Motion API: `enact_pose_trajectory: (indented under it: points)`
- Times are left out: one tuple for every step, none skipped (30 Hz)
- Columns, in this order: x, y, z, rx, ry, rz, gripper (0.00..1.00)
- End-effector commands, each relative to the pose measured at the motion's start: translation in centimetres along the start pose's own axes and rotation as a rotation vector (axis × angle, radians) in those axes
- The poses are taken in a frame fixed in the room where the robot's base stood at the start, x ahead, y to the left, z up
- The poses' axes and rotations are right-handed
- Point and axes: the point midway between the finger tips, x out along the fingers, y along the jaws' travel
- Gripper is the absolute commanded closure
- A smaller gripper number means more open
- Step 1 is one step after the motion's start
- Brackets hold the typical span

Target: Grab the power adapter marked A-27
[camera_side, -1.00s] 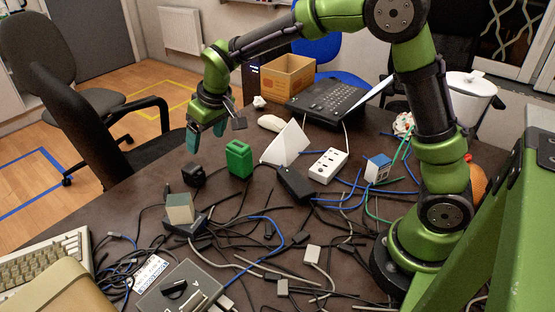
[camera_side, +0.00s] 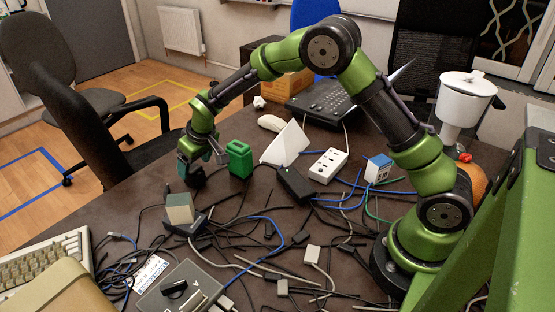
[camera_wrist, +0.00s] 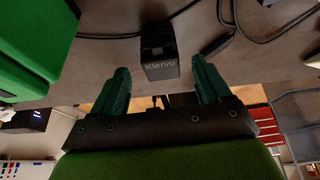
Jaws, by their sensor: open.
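A small black block-shaped adapter (camera_wrist: 160,63) with the word "Klervo" on the face toward me stands on the table in the wrist view. I cannot read A-27 on it. My gripper (camera_wrist: 160,74) is open, with one green finger on either side of the block's near end, apart from it. In the side view my gripper (camera_side: 198,160) is low at the far left part of the table, over the black adapter (camera_side: 194,180), which it partly hides. A longer black power brick (camera_side: 295,185) lies near the table's middle.
A green canister (camera_side: 239,159) stands close to the right of my gripper, and large at left in the wrist view.

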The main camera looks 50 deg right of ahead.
Motion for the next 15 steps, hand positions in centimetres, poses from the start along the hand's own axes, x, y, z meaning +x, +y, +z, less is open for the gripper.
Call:
enact_pose_trajectory:
  points:
    - [1.0,-0.1,0.1,-0.002,-0.003,0.000,0.23]
    - [1.5,-0.2,0.1,-0.002,-0.003,0.000,0.23]
    - [2.1,-0.2,0.1,-0.001,-0.003,0.000,0.23]
    - [2.5,-0.2,0.1,-0.001,-0.002,0.000,0.23]
    - [2.8,-0.2,0.1,-0.001,-0.003,0.000,0.23]
    - [3.2,-0.2,0.1,-0.001,-0.002,0.000,0.23]
    - [3.4,-0.2,0.0,-0.001,-0.001,0.000,0.23]
    - [3.5,-0.2,0.0,-0.001,0.000,0.000,0.23]
    - [3.6,-0.2,0.0,-0.001,0.000,0.000,0.23]
    - [3.7,-0.2,0.0,-0.001,0.000,0.000,0.23]
    - [3.7,-0.2,0.0,-0.001,0.001,0.000,0.23]
    - [3.6,-0.2,0.0,-0.001,0.001,0.000,0.23]
    - [3.6,-0.2,0.0,0.000,0.001,0.000,0.23]
    - [3.6,-0.2,0.0,0.000,0.001,0.000,0.23]
    - [3.6,-0.2,0.0,0.000,0.001,0.000,0.23]
